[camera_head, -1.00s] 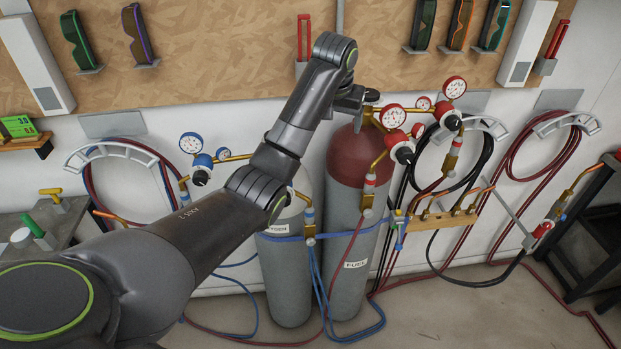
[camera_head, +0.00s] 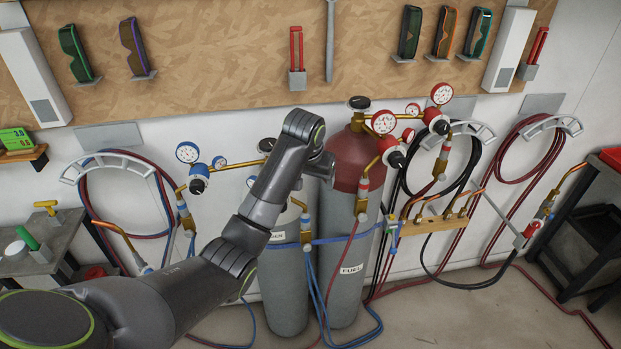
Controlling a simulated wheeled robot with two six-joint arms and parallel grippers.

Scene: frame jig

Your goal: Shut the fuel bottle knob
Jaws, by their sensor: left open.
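The fuel bottle (camera_head: 345,215) is a grey cylinder with a dark red shoulder and a FUEL label, standing upright against the wall. Its knob (camera_head: 358,103) is a dark round handwheel on top and shows uncovered. My left gripper (camera_head: 322,165) is open, left of the red shoulder and below the knob, apart from the knob. Its fingers are mostly hidden by my wrist, and I cannot tell if they touch the bottle. My right gripper is not in view.
The oxygen bottle (camera_head: 285,290) stands to the left, partly behind my arm. Red-rimmed gauges (camera_head: 384,122) and a regulator (camera_head: 397,159) sit right of the knob. Blue-rimmed gauges (camera_head: 187,152) are at left. Hoses hang on wall brackets. A dark cart (camera_head: 590,230) stands at right.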

